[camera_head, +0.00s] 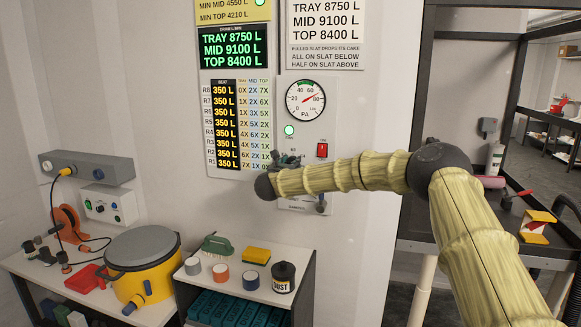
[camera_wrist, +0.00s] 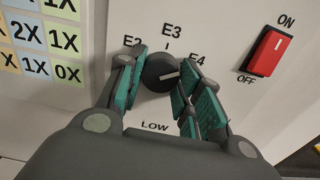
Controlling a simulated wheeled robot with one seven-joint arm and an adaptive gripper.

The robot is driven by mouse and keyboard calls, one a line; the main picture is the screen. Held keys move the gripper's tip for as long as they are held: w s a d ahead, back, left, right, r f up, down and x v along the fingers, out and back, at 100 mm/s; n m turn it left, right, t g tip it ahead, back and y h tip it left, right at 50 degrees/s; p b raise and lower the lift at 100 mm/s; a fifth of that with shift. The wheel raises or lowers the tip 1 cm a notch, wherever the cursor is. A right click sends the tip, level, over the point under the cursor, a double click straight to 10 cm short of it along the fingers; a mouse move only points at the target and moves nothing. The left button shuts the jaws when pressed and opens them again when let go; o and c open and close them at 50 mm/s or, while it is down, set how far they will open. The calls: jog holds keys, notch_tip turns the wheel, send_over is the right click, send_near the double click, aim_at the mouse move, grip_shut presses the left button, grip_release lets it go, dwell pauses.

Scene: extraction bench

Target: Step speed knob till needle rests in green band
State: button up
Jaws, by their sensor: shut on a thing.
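The black speed knob (camera_wrist: 160,70) sits on the white panel among the labels E2, E3, E4 and LOW. Its white mark points right, roughly toward E4. My gripper (camera_wrist: 163,66) is shut on the knob, with teal-padded fingers on its left and right sides. In the head view my gripper (camera_head: 287,160) is at the panel, and the knob is mostly hidden there. The round PA gauge (camera_head: 305,99) is above it. Its red needle points up and right, near 80. A green band shows at the dial's top, and the needle appears right of it.
A red ON/OFF rocker switch (camera_wrist: 267,52) is close to the right of my gripper. A lit green lamp (camera_head: 289,131) is under the gauge. A seat chart (camera_head: 239,125) is on the left. A low shelf (camera_head: 240,288) with a black dust jar (camera_head: 284,277) stands below.

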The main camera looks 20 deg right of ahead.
jog(key=shift+d+n+b, duration=0.1)
jog(key=shift+n+b, duration=4.15)
jog(key=shift+n, duration=1.45)
jog(key=shift+r, duration=0.1)
jog(key=o, duration=1)
